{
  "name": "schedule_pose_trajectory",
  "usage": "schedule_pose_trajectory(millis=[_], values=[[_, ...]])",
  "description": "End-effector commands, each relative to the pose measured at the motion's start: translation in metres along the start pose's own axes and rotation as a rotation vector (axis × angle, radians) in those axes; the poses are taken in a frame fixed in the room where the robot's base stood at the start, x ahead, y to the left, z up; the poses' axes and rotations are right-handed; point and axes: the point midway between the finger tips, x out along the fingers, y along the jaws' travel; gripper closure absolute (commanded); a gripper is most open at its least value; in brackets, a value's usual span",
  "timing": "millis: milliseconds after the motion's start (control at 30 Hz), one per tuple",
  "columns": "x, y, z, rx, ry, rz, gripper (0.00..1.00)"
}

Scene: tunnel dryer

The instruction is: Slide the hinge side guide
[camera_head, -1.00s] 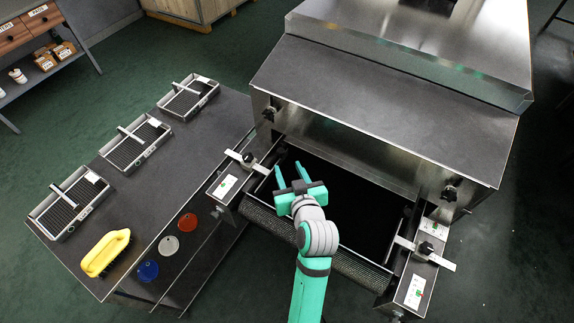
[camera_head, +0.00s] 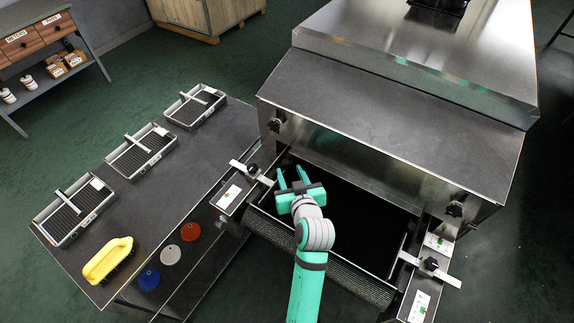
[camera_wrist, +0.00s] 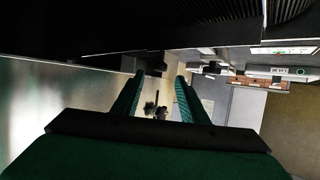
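Two side guides with metal bars and black knobs flank the dryer's infeed belt (camera_head: 345,205): a left one (camera_head: 240,168) and a right one (camera_head: 445,277). I cannot tell from the pictures which is on the hinge side. My gripper (camera_head: 292,176) is over the belt's left part, just right of the left guide bar's inner end. Its two green fingers are apart, with nothing held between them. In the wrist view my gripper (camera_wrist: 158,82) is also open; small dark shapes show beyond the fingers. Whether a finger touches the bar is unclear.
The metal dryer hood (camera_head: 390,120) rises behind the belt. A label strip (camera_head: 229,195) lies beside the left guide.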

Motion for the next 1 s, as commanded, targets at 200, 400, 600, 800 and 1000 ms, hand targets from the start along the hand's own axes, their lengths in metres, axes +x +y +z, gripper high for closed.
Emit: schedule_pose_trajectory(millis=[200, 400, 600, 800, 1000], values=[[0.036, 0.000, 0.000, -0.001, 0.000, 0.000, 0.61], [0.053, 0.000, 0.000, -0.001, 0.001, 0.000, 0.61], [0.056, 0.000, 0.000, -0.001, 0.000, 0.000, 0.61], [0.056, 0.000, 0.000, -0.001, 0.000, 0.000, 0.73], [0.056, 0.000, 0.000, -0.001, 0.000, 0.001, 1.00]])
